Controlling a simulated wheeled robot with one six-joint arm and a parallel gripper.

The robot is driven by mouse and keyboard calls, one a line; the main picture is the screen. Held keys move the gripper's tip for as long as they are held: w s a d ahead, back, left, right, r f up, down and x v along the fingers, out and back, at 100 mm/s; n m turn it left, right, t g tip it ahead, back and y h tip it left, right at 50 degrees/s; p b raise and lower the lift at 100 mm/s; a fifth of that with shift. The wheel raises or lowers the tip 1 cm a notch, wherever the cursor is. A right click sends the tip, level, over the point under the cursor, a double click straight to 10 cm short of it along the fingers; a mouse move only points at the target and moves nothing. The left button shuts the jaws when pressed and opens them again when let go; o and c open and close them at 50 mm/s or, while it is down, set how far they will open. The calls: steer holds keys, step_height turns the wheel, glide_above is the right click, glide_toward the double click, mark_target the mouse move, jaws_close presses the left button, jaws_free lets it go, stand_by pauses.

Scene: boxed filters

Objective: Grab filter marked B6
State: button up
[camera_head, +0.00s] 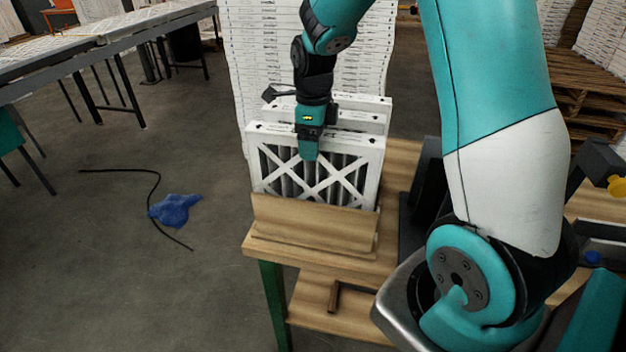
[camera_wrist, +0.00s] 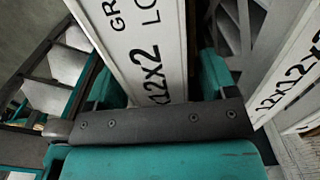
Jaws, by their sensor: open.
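White-framed filters stand upright in a wooden holder (camera_head: 315,222) on a small wooden stand. The front filter (camera_head: 262,165) has a white X-shaped face over dark pleats. Other filters (camera_head: 368,103) stand close behind it. My gripper (camera_head: 308,152) points down at the top of the front filter and hides part of it. In the wrist view, a white filter edge (camera_wrist: 135,40) printed "12X2" lies between the two teal fingers of my open gripper (camera_wrist: 160,80). Another printed filter edge (camera_wrist: 295,85) is at the right. No B6 mark is readable.
A tall stack of white boxes (camera_head: 240,60) stands right behind the filters. A grey table (camera_head: 100,40) is at the upper left. A blue cloth (camera_head: 174,210) and a black cable (camera_head: 150,190) lie on the floor. A wooden pallet (camera_head: 590,100) is at the right.

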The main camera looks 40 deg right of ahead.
steer(key=shift+f, duration=1)
steer(key=shift+c, duration=0.3)
steer(key=c, duration=1.3)
steer(key=shift+o, duration=0.2)
steer(key=shift+r, duration=0.15)
